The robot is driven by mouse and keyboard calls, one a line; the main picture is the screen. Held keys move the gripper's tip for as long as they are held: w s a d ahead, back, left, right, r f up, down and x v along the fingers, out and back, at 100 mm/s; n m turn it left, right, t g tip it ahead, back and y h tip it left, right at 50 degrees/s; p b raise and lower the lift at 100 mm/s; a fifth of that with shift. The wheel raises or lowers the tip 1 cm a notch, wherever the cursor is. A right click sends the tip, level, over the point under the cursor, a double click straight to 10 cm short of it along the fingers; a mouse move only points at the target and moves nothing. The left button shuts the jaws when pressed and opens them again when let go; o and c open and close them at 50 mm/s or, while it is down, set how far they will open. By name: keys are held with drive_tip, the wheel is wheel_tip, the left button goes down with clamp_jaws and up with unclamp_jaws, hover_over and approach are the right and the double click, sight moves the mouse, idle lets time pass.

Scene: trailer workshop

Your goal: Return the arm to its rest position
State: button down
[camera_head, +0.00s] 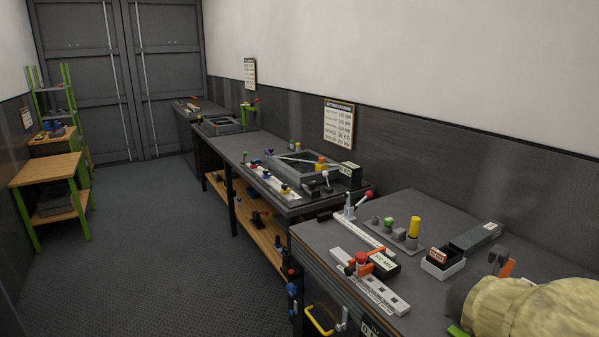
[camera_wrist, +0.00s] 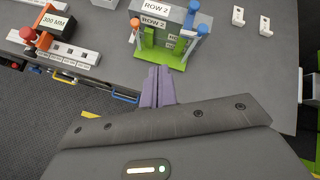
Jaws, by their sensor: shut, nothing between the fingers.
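My gripper (camera_wrist: 158,72) shows in the wrist view as two purple fingers closed together with nothing between them. It is over the front edge of the near workbench (camera_wrist: 240,85), just below a green holder (camera_wrist: 160,52) with "ROW 2" labels. I cannot tell whether the fingertips touch the holder. In the head view my arm, in a beige cover (camera_head: 540,305), reaches in at the lower right over the near workbench (camera_head: 445,215). The gripper itself does not show clearly there.
Two small white brackets (camera_wrist: 238,16) lie right of the holder. The floor (camera_head: 150,240) left of the benches is clear.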

drive_tip(key=w+a+f+n+t+y, duration=0.1)
drive_tip(key=w+a+f+n+y, duration=0.15)
drive_tip(key=a+n, duration=0.65)
drive_tip(key=w+a+f+n+t+y, duration=0.1)
drive_tip(key=w+a+f+n+y, duration=0.3)
drive_tip(key=n, duration=0.9)
drive_tip(key=s+a+f+n+g, duration=0.2)
drive_tip(key=s+a+f+n, duration=0.1)
drive_tip(key=n, duration=0.7)
drive_tip(key=s+a+f+n+g+y+p, duration=0.1)
drive_tip(key=s+a+f+n+g, duration=0.2)
drive_tip(key=n, duration=0.7)
drive_tip(key=s+a, duration=0.2)
drive_tip(key=s, duration=0.1)
drive_tip(key=shift+a+f+n+g, duration=0.3)
drive_tip(key=shift+a, duration=0.05)
drive_tip(key=c, duration=1.3)
unclamp_jaws()
drive_tip(key=shift+w, duration=0.1)
drive_tip(key=shift+c, duration=0.2)
drive_tip(key=d+n+g+h+p, duration=0.7)
drive_tip(key=d+n+g+p, duration=0.1)
drive_tip(key=d, duration=0.4)
drive_tip(key=w+d+r+n+t+h+p, duration=0.1)
drive_tip(key=w+d+r+n+h+p, duration=0.3)
drive_tip(key=h, duration=0.6)
drive_tip(key=w+d+r+n, duration=0.2)
drive_tip(key=w+d+n, duration=0.1)
drive_tip(key=w+d, duration=0.1)
drive_tip(key=shift+w, duration=0.2)
